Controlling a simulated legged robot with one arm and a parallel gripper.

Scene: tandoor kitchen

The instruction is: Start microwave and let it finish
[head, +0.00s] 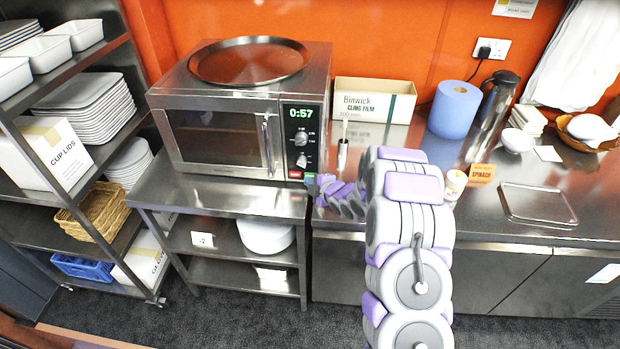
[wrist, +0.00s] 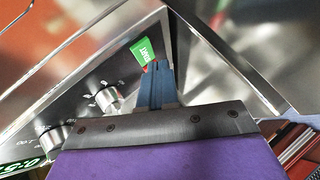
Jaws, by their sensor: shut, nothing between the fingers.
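The steel microwave (head: 215,140) stands on a steel table with its door closed. Its display (head: 300,112) glows green and reads 0:57. Two knobs sit below the display, and they also show in the wrist view (wrist: 108,98). At the panel's bottom are a red button (head: 295,174) and a green button, which is labelled START in the wrist view (wrist: 141,50). My gripper (head: 314,182) is shut and empty at the panel's lower right corner. In the wrist view its tips (wrist: 154,66) are right at the green button's edge; I cannot tell whether they touch it.
A round tray (head: 248,62) lies on top of the microwave. To the right, a counter holds a cling film box (head: 372,100), a blue roll (head: 455,110), a flask (head: 492,115) and an empty steel tray (head: 538,205). A loaded shelf rack (head: 75,195) stands at left.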

